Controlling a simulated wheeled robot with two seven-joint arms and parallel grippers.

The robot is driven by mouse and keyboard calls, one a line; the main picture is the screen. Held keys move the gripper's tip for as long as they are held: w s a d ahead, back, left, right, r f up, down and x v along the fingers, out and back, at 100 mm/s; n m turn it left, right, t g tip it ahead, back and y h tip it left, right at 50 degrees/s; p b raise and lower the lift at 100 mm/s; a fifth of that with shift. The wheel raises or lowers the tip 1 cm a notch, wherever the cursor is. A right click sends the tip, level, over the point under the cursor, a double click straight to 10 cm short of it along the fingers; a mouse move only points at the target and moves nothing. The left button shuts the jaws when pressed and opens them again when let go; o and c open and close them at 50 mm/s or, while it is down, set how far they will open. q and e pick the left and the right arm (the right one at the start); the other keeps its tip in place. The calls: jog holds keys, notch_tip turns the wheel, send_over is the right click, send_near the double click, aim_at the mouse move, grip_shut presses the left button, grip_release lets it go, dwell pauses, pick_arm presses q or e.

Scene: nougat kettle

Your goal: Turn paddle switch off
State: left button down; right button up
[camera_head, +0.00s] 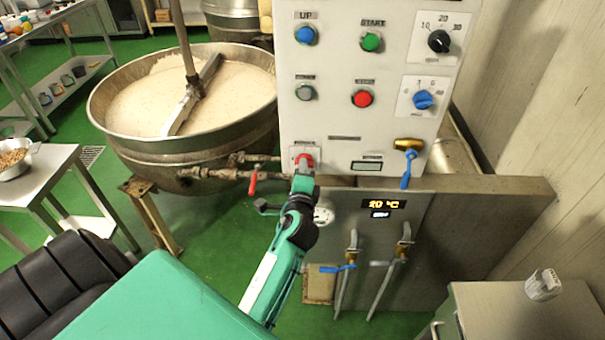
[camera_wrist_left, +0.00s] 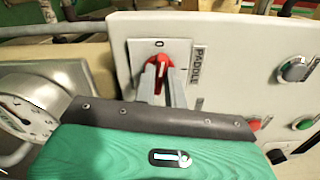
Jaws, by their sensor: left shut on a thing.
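The paddle switch is a red rotary knob (camera_head: 304,158) on a white plate at the lower left of the control panel. In the left wrist view the red knob (camera_wrist_left: 162,63) stands beside the label PADDLE, with a 0 mark above it. Its handle is partly hidden by my fingers, so its exact setting is hard to tell. My left gripper (camera_head: 303,172) reaches up to it from below and is shut on the knob. In the left wrist view its two grey fingers (camera_wrist_left: 164,82) sit on either side of the red handle. My right gripper is not in view.
The control panel (camera_head: 335,120) carries several other buttons and knobs. A blue-handled valve (camera_head: 407,168) is to the right. A large kettle of nougat (camera_head: 135,150) with a mixing arm is to the left, its pipes and a red-handled valve (camera_head: 254,184) close to my wrist.

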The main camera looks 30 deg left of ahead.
pick_arm(q)
jog(key=shift+f+n+b, duration=0.15)
jog(key=shift+n+b, duration=0.25)
jog(key=shift+n, duration=0.5)
jog(key=c, duration=1.5)
grip_release()
jog(key=shift+o, duration=0.2)
